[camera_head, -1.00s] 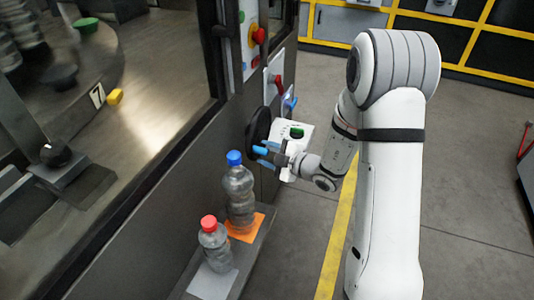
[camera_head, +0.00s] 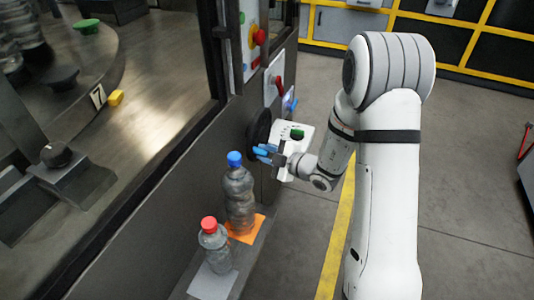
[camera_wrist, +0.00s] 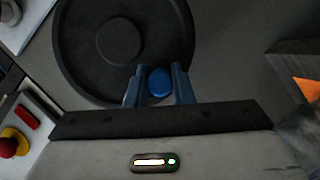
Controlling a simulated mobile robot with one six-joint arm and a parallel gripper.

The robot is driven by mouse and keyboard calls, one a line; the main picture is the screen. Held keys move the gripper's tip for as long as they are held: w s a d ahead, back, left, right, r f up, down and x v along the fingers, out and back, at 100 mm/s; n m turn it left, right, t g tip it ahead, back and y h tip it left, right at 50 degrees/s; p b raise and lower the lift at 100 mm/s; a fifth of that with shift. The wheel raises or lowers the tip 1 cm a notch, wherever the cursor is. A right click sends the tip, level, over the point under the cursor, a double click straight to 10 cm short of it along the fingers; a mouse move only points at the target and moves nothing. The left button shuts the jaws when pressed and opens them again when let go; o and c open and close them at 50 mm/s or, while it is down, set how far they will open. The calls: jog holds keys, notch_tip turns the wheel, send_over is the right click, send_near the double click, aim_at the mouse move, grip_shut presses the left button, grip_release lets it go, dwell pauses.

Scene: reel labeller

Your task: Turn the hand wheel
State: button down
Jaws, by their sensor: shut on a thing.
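The hand wheel is a black disc (camera_head: 260,128) on the side of the grey machine. In the wrist view the wheel (camera_wrist: 85,50) fills the upper left, with a round hub at its middle. A round blue knob (camera_wrist: 159,84) shows at the wheel's lower rim. My gripper (camera_head: 263,151) is at the wheel's near side, its blue fingers reaching to the rim. In the wrist view my gripper (camera_wrist: 159,72) is shut on the blue knob, one finger on each side. The head view does not show the knob clearly.
A blue-capped bottle (camera_head: 239,200) on an orange mat (camera_head: 246,236) stands close to my gripper. A red-capped bottle (camera_head: 215,247) stands on a white mat (camera_head: 214,284). A red switch handle (camera_head: 279,87) sits above the wheel.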

jog(key=shift+p, duration=0.35)
jog(key=p, duration=0.3)
jog(key=shift+r+m+g, duration=0.4)
jog(key=c, duration=1.3)
grip_release()
jog(key=shift+f, duration=0.1)
jog(key=shift+o, duration=0.2)
jog(key=v, duration=0.7)
jog(key=shift+s+d, duration=0.25)
jog(key=shift+s, duration=0.05)
